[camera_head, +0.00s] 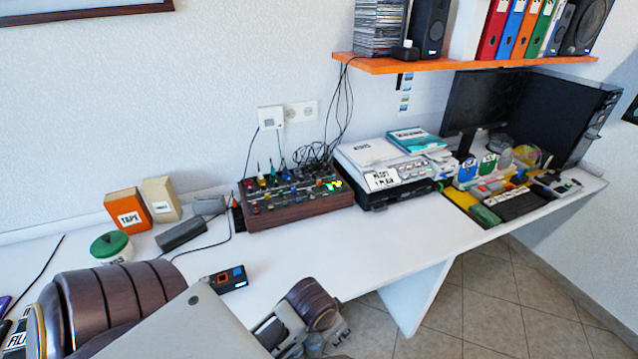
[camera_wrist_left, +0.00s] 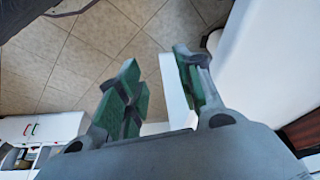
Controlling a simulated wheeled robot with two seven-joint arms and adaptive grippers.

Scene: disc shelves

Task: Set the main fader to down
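A mixer (camera_head: 292,197) with brown wooden sides, coloured knobs and yellow-green lights stands on the white desk near the wall. Cables plug into its back. The main fader and its position are too small to make out. My left arm crosses the bottom of the head view, in front of the desk's front edge and well short of the mixer. In the left wrist view my left gripper (camera_wrist_left: 157,72) is open and empty, its green-padded fingers apart above the tiled floor. My right gripper is not in view.
A small black device (camera_head: 228,279) lies near the desk's front edge. A green-lidded jar (camera_head: 111,247), an orange tape box (camera_head: 128,213) and a dark block (camera_head: 181,234) stand left of the mixer. A grey-white machine (camera_head: 385,165) stands on its right. The desk (camera_head: 345,245) in front is clear.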

